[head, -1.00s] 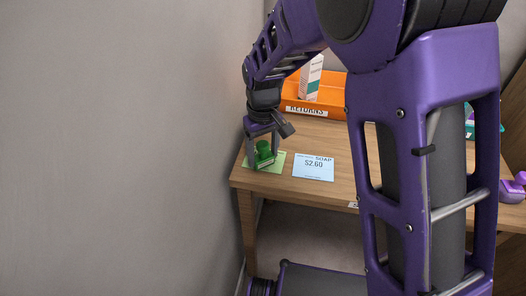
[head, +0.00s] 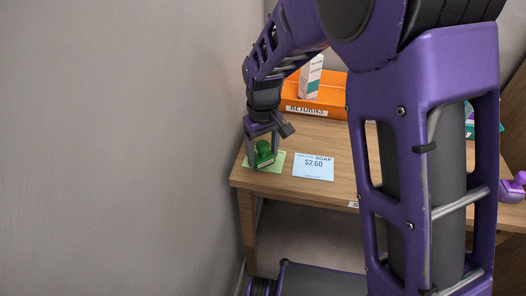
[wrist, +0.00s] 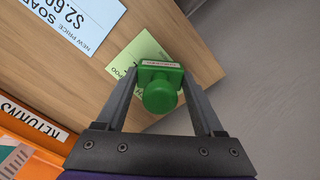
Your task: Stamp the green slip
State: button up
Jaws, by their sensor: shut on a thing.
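The green slip (head: 276,167) lies flat on the wooden counter near its left front corner; it also shows in the wrist view (wrist: 143,48), partly covered. A green stamp (head: 264,154) with a round knob stands upright over the slip. In the wrist view the stamp (wrist: 160,93) sits between the fingers. My gripper (head: 262,150) is shut on the stamp from above. The stamp appears to be on or just above the slip; its underside is hidden, so I cannot tell whether it touches.
A light blue soap price card (head: 313,174) lies to the right of the slip. An orange returns tray (head: 322,106) holding a white box (head: 311,77) stands behind. The grey wall (head: 120,150) is close on the left. The counter's front edge is near the slip.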

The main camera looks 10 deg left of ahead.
notch_tip(320, 180, up, 7)
jog(key=p, duration=0.5)
jog(key=shift+p, duration=0.3)
dwell(0.8)
